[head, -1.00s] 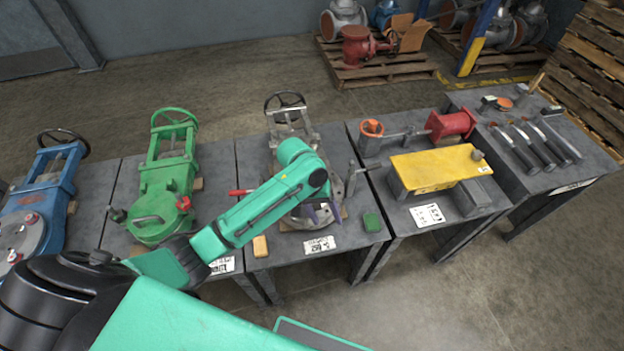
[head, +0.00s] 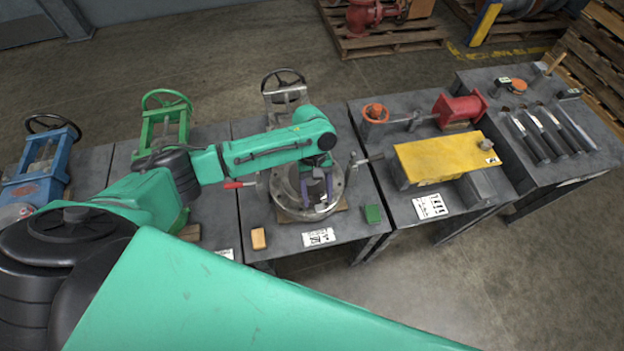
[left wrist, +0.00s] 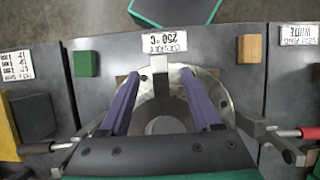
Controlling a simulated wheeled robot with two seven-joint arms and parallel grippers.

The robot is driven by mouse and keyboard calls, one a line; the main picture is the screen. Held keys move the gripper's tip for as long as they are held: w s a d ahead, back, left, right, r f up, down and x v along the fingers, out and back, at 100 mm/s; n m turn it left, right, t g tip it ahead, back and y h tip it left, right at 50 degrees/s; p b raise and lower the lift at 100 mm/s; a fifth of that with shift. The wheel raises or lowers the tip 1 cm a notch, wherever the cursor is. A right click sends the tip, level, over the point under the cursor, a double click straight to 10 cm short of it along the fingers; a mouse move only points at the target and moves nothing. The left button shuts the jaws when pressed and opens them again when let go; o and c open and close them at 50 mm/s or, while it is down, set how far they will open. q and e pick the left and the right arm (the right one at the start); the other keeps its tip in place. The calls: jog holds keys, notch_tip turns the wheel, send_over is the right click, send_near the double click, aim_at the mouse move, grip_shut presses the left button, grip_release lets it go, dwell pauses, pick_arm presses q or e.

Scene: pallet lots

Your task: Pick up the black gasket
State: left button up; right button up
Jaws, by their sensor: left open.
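My left gripper (head: 318,192) is open, with its purple fingers apart above the grey metal flange ring (head: 341,184) on the middle table. The flange (left wrist: 210,90) surrounds a grey round bore (left wrist: 165,125). I cannot pick out a black gasket for certain; the fingers and gripper body cover part of the ring. My right gripper is not in view.
A green block (head: 372,214), a tan block (head: 259,238) and a label card (head: 319,237) lie along the table's front. A red-handled bar (head: 235,184) sticks out left. A yellow housing (head: 440,163) stands on the table to the right.

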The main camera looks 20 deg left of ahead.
pick_arm(q)
jog(key=shift+x, duration=1)
jog(key=shift+s, duration=0.1)
grip_shut()
jog(key=shift+d, duration=0.1)
